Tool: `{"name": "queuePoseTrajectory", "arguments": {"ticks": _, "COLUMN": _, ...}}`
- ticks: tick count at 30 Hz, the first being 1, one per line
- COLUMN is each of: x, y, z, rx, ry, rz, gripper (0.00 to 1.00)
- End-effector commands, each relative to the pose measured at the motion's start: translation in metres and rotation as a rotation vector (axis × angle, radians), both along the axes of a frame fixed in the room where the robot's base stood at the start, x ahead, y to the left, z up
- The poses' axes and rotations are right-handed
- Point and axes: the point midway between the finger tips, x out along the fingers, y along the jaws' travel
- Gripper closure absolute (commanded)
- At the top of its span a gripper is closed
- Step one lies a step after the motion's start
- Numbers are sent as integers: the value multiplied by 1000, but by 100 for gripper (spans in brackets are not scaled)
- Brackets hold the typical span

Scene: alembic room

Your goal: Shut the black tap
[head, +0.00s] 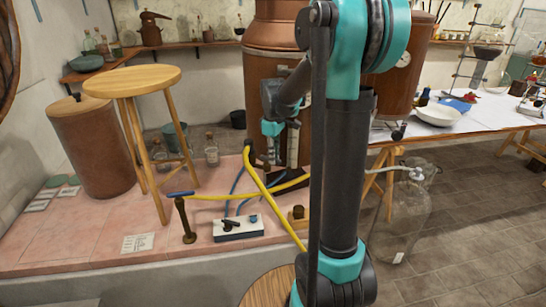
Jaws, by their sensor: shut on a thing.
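A white block (238,229) with a small black lever-like tap (231,223) on top sits on the pink tiled platform, low in the middle of the head view. Blue hoses run up from behind it. I take this as the black tap; its exact lever angle is too small to tell. My gripper (281,158) is higher in the picture, pointing down in front of the copper still (270,50). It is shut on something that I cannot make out. In the picture the gripper is above and right of the white block, apart from it.
A yellow hose (272,200) crosses the platform. A brown post with a blue lever (180,194) stands left of the block. A wooden stool (133,80) is at the left. A white table (475,122) and a large glass bottle (405,210) are at the right.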

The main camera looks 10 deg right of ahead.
Motion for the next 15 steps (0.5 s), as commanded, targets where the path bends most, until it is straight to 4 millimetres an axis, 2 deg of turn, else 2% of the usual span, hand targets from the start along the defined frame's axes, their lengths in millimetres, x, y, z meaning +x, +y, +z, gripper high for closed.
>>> {"name": "queuePoseTrajectory", "arguments": {"ticks": 15, "x": 2, "y": -1, "z": 0, "rx": 0, "ry": -1, "rz": 66, "gripper": 100}}
